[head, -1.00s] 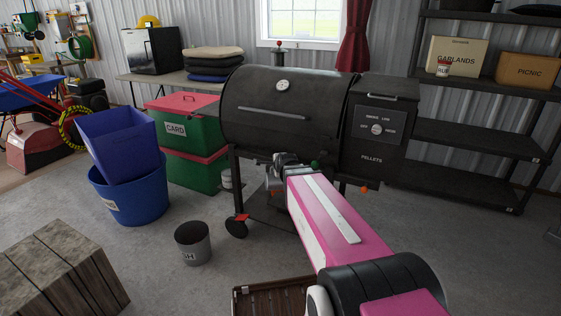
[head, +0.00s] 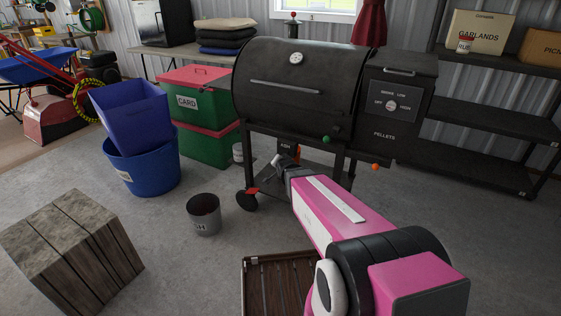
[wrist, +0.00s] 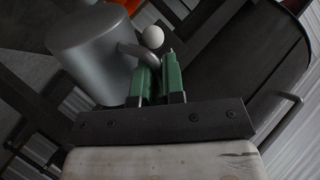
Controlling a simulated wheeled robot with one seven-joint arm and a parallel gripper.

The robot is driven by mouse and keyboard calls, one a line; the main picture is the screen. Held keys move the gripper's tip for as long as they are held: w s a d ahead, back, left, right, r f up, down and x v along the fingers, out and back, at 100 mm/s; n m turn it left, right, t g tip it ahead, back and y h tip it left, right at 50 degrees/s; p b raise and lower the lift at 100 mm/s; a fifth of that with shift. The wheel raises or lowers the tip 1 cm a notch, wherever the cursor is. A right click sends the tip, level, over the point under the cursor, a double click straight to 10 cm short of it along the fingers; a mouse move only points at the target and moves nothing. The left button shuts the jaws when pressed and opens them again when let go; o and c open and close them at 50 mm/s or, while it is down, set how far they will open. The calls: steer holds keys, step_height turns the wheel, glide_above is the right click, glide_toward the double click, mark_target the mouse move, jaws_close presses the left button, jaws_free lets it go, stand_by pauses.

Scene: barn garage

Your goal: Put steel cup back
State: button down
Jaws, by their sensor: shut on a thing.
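The steel cup (wrist: 85,55) is a plain grey metal cylinder in the wrist view, tilted in that picture. Its curved handle (wrist: 138,52) points toward my gripper (wrist: 160,72). The two green fingers are shut on the handle, and the cup's body is to their left. Where the fingers meet the handle is partly covered. In the head view my gripper (head: 280,166) is low in front of the black pellet grill (head: 295,95). The cup is too small and hidden there to make out surely.
A small dark bin (head: 204,216) stands on the floor left of my arm. A slatted brown piece (head: 270,285) lies close in front. A wooden block (head: 75,250), blue tubs (head: 140,165) and green boxes (head: 205,145) are at left. Black shelves (head: 490,125) stand at right.

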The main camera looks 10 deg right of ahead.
steer(key=shift+s+a+f+n, duration=0.1)
steer(key=shift+a+f+n, duration=0.15)
steer(key=shift+f+n, duration=0.45)
steer(key=shift+a+f+n+t, duration=0.15)
steer(key=shift+f+n+t, duration=0.2)
steer(key=shift+f, duration=0.2)
steer(key=shift+s+a+f+n+t+y, duration=0.25)
steer(key=shift+a+f+n+y, duration=0.1)
steer(key=shift+f, duration=0.15)
steer(key=s+a+f+n+t+y, duration=0.1)
steer(key=s+a+f+n+y, duration=0.15)
steer(key=a+f+n, duration=0.35)
steer(key=s+a+f+n+t+y, duration=0.1)
steer(key=s+a+f+n+y, duration=0.2)
steer(key=f, duration=0.4)
steer(key=w+d+f, duration=0.3)
steer(key=w+d, duration=1.3)
steer(key=w, duration=0.4)
steer(key=shift+w+h, duration=0.25)
steer(key=shift+h, duration=0.15)
stand_by(1.3)
